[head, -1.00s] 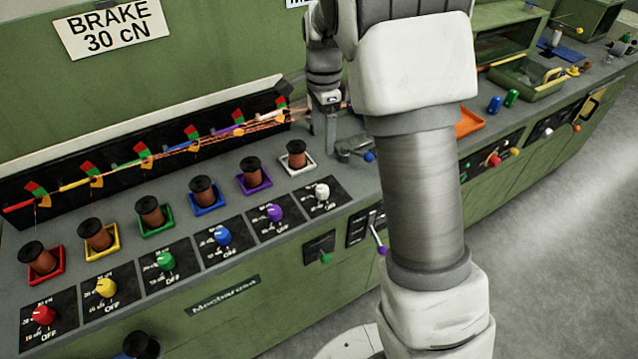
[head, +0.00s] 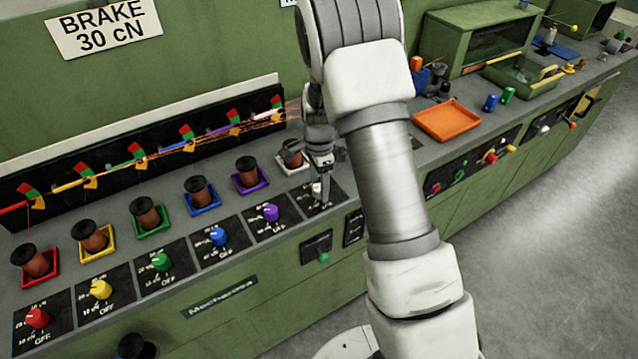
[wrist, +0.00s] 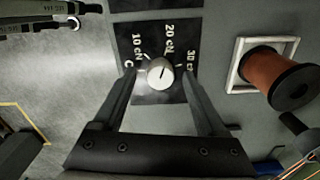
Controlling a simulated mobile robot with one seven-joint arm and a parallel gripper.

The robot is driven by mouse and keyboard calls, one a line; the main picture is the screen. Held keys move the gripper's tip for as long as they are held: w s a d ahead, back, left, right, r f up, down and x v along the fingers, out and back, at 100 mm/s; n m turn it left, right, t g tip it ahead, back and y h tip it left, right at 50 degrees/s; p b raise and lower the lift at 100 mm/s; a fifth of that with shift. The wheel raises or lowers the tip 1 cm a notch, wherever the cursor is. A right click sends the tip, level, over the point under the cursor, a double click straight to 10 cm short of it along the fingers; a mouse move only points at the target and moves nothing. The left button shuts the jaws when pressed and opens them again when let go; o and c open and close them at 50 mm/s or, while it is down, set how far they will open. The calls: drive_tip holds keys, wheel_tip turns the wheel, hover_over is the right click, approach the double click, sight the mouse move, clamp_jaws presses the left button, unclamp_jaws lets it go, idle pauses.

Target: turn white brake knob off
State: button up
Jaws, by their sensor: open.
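The white brake knob (wrist: 160,74) sits on its black dial plate (wrist: 152,98), marked 10, 20 and 30 cN. In the wrist view it lies between the two open fingers of my gripper (wrist: 159,75), with a gap on each side. The knob's mark seems to point up towards the 20 cN side, but it is small. In the head view my gripper (head: 319,187) is over the white knob's plate and hides most of the knob. The OFF label is largely covered by a finger in the wrist view.
The copper spool in the white tray (wrist: 236,72) stands close by, right in the wrist view. The purple knob (head: 270,212) and other coloured knobs run left along the panel. A sign (head: 103,27) reads BRAKE 30 cN. An orange tray (head: 448,121) lies to the right.

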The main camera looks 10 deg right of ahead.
clamp_jaws()
idle(0.4)
drive_tip(key=shift+n, duration=0.4)
drive_tip(key=n+b, duration=0.1)
drive_tip(key=n, duration=0.3)
drive_tip(key=shift+n, duration=0.3)
drive_tip(key=n+b, duration=0.1)
drive_tip(key=n, duration=0.4)
drive_tip(key=shift+b, duration=0.3)
drive_tip(key=n, duration=1.1)
drive_tip(key=shift+n, duration=0.4)
